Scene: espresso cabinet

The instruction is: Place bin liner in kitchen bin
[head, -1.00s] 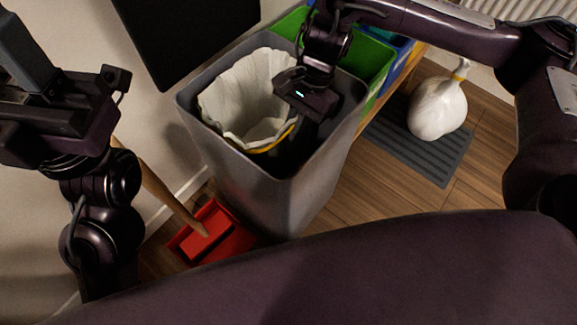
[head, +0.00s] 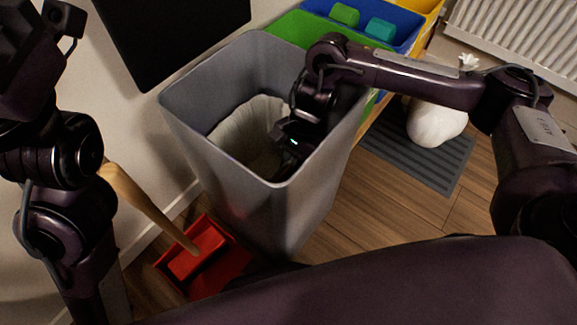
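The grey kitchen bin (head: 190,110) stands open in the middle of the head view. The white bin liner (head: 248,128) is inside it, well below the rim, with its mouth open upward. My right gripper (head: 285,137) reaches down into the bin at the liner's right edge. Its fingertips are hidden, so I cannot tell whether it is shut on the liner. My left arm is at the left edge of the view, away from the bin, and its gripper fingers are out of frame.
A red dustpan (head: 205,258) and a wooden handle (head: 145,205) are left of the bin. Green (head: 302,32) and blue (head: 385,20) crates stand behind it. A tied white bag (head: 437,124) sits on a grey mat (head: 430,158) at right. A dark panel (head: 165,30) hangs on the wall.

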